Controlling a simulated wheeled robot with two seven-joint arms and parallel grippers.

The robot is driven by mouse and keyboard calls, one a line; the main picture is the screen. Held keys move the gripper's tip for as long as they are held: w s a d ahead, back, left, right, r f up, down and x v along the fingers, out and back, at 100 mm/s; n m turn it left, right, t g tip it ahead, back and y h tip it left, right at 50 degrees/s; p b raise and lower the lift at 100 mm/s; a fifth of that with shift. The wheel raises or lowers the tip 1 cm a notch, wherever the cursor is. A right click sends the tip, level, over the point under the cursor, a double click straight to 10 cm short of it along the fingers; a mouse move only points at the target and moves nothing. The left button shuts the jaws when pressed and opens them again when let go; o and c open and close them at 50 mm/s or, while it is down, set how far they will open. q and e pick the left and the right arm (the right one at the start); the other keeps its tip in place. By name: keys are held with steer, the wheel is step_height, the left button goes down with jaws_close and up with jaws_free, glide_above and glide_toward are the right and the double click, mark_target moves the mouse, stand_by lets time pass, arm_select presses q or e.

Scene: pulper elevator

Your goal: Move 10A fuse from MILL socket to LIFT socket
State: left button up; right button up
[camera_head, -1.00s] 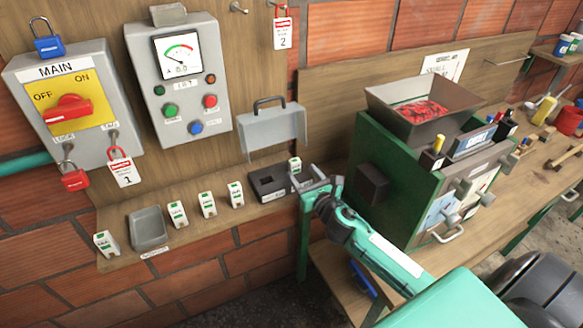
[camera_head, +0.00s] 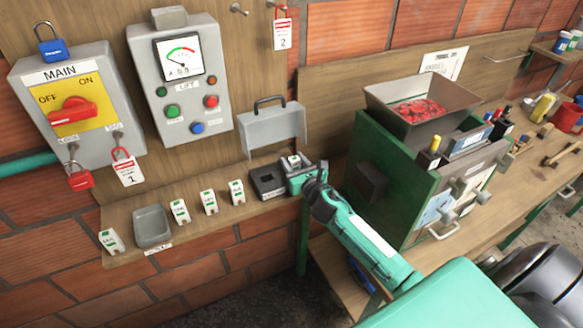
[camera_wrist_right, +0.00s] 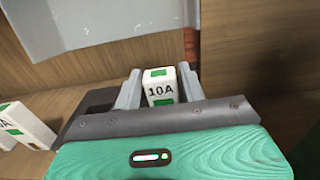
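The 10A fuse (camera_head: 294,161) is a white block with green patches. It stands upright at the right end of a dark socket block (camera_head: 267,184). In the right wrist view, the fuse (camera_wrist_right: 160,88) shows its "10A" marking. My right gripper (camera_head: 297,167) is at the fuse, with one finger on each side of it. The fingers look open, with slim gaps beside the fuse. The left part of the socket block shows an empty recess. The labels on the block are too small to read, so I cannot tell MILL from LIFT. My left gripper is not in view.
Several other white-green fuses (camera_head: 209,202) stand along the shelf beside a grey tray (camera_head: 152,228). A grey cover with a handle (camera_head: 272,130) is above the socket block. The green mill (camera_head: 400,185) stands close on the right. The MAIN switch (camera_head: 72,110) hangs at left.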

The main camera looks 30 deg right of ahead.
steer(key=c, duration=0.7)
steer(key=shift+o, duration=0.2)
steer(key=shift+r, duration=0.1)
